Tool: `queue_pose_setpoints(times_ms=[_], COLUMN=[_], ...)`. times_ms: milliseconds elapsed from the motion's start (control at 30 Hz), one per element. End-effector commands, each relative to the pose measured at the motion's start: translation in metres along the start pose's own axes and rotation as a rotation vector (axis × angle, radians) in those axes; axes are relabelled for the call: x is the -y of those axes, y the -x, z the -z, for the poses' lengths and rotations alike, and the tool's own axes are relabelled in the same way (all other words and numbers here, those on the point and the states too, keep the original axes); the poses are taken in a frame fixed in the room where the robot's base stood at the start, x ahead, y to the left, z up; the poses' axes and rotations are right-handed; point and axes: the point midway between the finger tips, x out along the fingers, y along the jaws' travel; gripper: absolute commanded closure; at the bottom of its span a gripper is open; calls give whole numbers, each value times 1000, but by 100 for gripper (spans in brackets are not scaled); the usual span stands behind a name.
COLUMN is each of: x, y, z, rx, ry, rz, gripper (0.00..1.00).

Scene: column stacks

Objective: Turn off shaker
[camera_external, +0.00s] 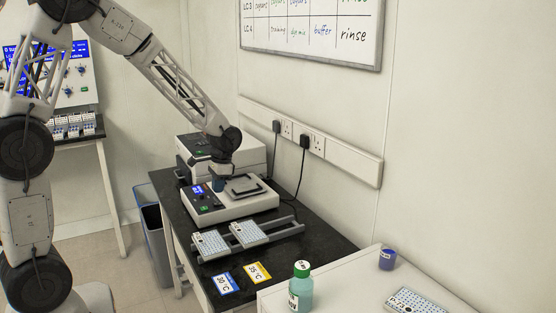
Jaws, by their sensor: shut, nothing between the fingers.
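The shaker (233,207) is a low white device on the dark bench, with a dark, raised platform (243,187) on top. Its left front panel carries a lit blue display (198,189) and a small green-lit control (204,208). My gripper (218,184) points down just above the shaker, between the display and the platform. It is shut and empty. Whether its tips touch the shaker cannot be told at this size.
A second white device (250,154) stands behind the shaker. Two well plates (249,232) sit on a rack in front, near blue and yellow temperature cards (258,272). A green-capped bottle (300,288) and blue cup (387,259) stand on the white surface. Cables hang from wall sockets.

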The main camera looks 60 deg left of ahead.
Motion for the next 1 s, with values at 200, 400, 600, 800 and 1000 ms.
queue_pose_setpoints(times_ms=[200, 400, 600, 800, 1000], x=[0, 0, 0, 0, 0], y=[-29, -41, -44, -44, -46], z=[0, 0, 0, 0, -1], rx=[1, 0, 0, 0, -16], ry=[0, 0, 0, 0, 0], rz=[-1, 0, 0, 0, -1], gripper=[100, 100, 100, 100, 100])
